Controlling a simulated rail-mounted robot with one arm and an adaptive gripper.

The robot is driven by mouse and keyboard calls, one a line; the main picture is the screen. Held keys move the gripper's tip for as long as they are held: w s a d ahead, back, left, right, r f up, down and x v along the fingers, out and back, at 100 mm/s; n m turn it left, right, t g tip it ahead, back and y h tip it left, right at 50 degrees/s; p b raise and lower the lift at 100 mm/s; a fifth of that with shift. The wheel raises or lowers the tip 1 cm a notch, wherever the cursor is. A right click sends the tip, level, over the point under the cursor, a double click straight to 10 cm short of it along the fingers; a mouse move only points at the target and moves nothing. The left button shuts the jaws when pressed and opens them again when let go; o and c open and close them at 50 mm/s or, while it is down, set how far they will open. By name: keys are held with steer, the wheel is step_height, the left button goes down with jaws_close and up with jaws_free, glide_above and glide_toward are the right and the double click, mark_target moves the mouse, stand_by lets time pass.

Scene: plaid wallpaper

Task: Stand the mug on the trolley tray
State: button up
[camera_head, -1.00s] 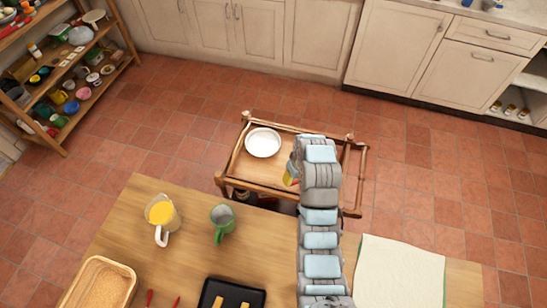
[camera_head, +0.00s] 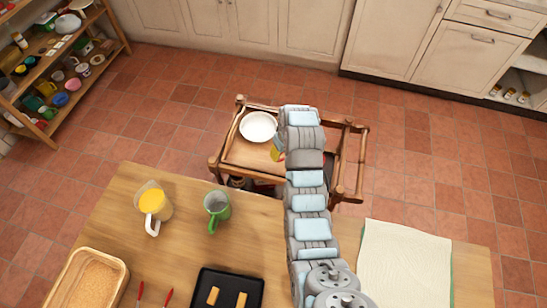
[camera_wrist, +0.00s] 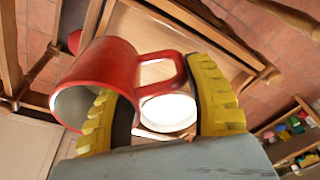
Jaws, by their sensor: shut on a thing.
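The red mug (camera_wrist: 105,72) is in my gripper (camera_wrist: 160,112), between its yellow fingers, in the wrist view. The handle (camera_wrist: 180,72) lies near the fingers, and the mug's mouth points to the lower left of the picture. The wooden trolley (camera_head: 222,165) stands beyond the table in the head view, with its tray (camera_head: 245,152) under the end of my arm. A yellow part of my gripper (camera_head: 277,153) shows there; the mug is mostly hidden by the arm. Whether the mug touches the tray I cannot tell.
A white plate (camera_head: 258,126) lies on the tray's left part, and shows in the wrist view (camera_wrist: 168,112). Rails border the trolley. On the near table are a jug (camera_head: 155,203), a green mug (camera_head: 216,207), a black tray (camera_head: 228,301) and a cloth (camera_head: 403,270).

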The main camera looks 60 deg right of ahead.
steer(key=w+d+f+b, duration=0.1)
steer(key=w+d+f, duration=0.1)
steer(key=w+f, duration=0.2)
steer(key=shift+w+f, duration=0.35)
steer(key=shift+f, duration=0.5)
steer(key=shift+d, duration=0.1)
steer(key=shift+w+f+b, duration=0.15)
steer(key=shift+f+b, duration=0.2)
steer(key=shift+f, duration=1.4)
steer(key=o, duration=1.2)
steer(key=shift+f, duration=0.1)
steer(key=shift+r, duration=0.2)
steer(key=shift+r, duration=0.6)
step_height(320, 180, up, 10)
steer(key=s+p, duration=0.1)
steer(key=shift+s+a+r+p, duration=0.2)
steer(key=shift+s+a+p, duration=0.1)
steer(key=shift+s+p, duration=0.1)
